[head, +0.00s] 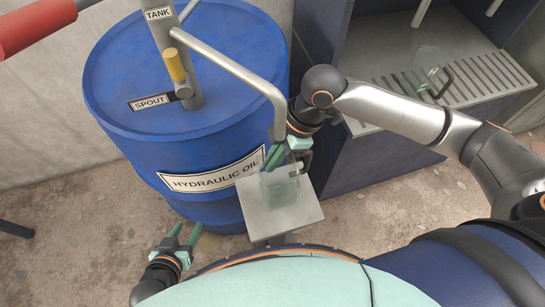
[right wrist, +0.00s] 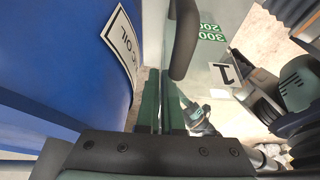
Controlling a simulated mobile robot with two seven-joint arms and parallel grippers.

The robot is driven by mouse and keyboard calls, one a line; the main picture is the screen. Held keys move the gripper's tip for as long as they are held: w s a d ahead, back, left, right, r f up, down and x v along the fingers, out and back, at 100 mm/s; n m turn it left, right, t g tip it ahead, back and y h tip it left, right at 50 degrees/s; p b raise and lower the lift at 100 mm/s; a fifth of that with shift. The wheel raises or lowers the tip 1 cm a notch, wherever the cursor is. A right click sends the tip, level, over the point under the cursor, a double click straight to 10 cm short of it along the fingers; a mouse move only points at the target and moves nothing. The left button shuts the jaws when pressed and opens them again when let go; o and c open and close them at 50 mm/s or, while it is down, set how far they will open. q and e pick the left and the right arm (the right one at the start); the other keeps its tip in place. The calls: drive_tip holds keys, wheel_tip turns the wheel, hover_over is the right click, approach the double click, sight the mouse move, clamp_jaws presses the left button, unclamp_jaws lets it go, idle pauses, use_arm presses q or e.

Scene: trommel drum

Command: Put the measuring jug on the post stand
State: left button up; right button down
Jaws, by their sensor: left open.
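The measuring jug (head: 281,184) is clear with a dark handle and shows over the post stand's grey square plate (head: 258,222). I cannot tell whether it rests on the plate. In the right wrist view the jug (right wrist: 225,45) shows green scale marks and its dark handle (right wrist: 184,40) close to the fingers. My right gripper (head: 274,157) is at the jug's upper part. In the right wrist view its fingers (right wrist: 162,105) are close together; their grip on the handle is unclear. My left gripper (head: 182,237) is open and empty, low left of the plate.
A blue hydraulic oil drum (head: 125,120) with a spout pipe (head: 240,68) stands behind the plate; the pipe's end hangs near my right gripper. Another clear jug (head: 430,65) stands on the slatted bench (head: 475,85) at right. Floor (head: 85,235) is open at left.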

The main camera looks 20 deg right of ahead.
drive_tip(key=c, duration=1.1)
unclamp_jaws()
drive_tip(key=shift+f, duration=0.1)
drive_tip(key=shift+o, duration=0.2)
drive_tip(key=p+v, duration=0.2)
drive_tip(key=v, duration=1)
